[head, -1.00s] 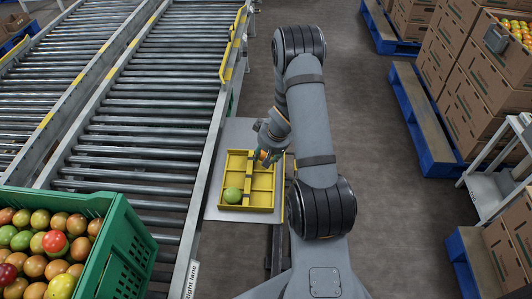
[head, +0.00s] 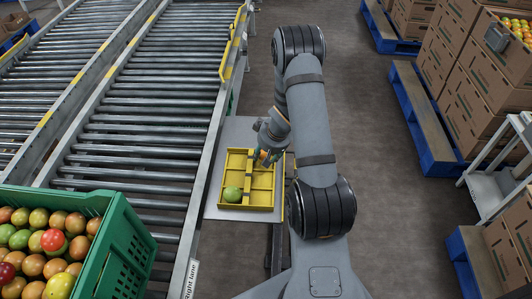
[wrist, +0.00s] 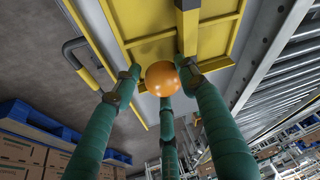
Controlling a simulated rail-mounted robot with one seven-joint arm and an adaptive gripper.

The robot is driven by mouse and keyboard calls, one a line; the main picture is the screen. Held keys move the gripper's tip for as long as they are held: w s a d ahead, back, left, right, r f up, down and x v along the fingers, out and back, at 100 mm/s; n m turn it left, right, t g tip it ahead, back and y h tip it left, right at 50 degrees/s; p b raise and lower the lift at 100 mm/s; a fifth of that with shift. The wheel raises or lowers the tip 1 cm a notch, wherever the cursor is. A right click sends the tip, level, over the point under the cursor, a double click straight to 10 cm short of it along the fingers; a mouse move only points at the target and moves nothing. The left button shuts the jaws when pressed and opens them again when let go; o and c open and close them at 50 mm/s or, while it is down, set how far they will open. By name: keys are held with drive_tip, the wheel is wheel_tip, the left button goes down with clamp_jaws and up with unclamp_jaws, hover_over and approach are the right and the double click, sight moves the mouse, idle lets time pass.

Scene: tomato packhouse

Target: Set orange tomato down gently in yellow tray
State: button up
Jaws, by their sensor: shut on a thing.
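The yellow tray (head: 262,209) lies on a grey platform beside the roller conveyor; it is divided into compartments. A green tomato (head: 232,195) sits in its near-left compartment. My gripper (head: 266,157) is over the far right part of the tray. In the wrist view its green fingers (wrist: 161,80) are closed around the orange tomato (wrist: 162,79), with the yellow tray (wrist: 142,48) behind it. A small part of the orange tomato shows in the head view. I cannot tell whether the tomato touches the tray floor.
A green crate (head: 122,245) full of mixed tomatoes stands at the lower left. Roller conveyors (head: 150,100) run along the left, with a metal side rail next to the tray. Stacked cartons (head: 470,100) on blue pallets stand on the right. The floor behind my arm is clear.

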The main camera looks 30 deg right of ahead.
drive_tip(key=shift+f+b, duration=0.35)
drive_tip(key=shift+f, duration=0.1)
idle(0.4)
drive_tip(key=o, duration=0.9)
drive_tip(key=c, duration=0.3)
drive_tip(key=shift+c, duration=0.2)
wheel_tip(320, 180, up, 7)
drive_tip(key=p, duration=0.7)
drive_tip(key=shift+r, duration=0.1)
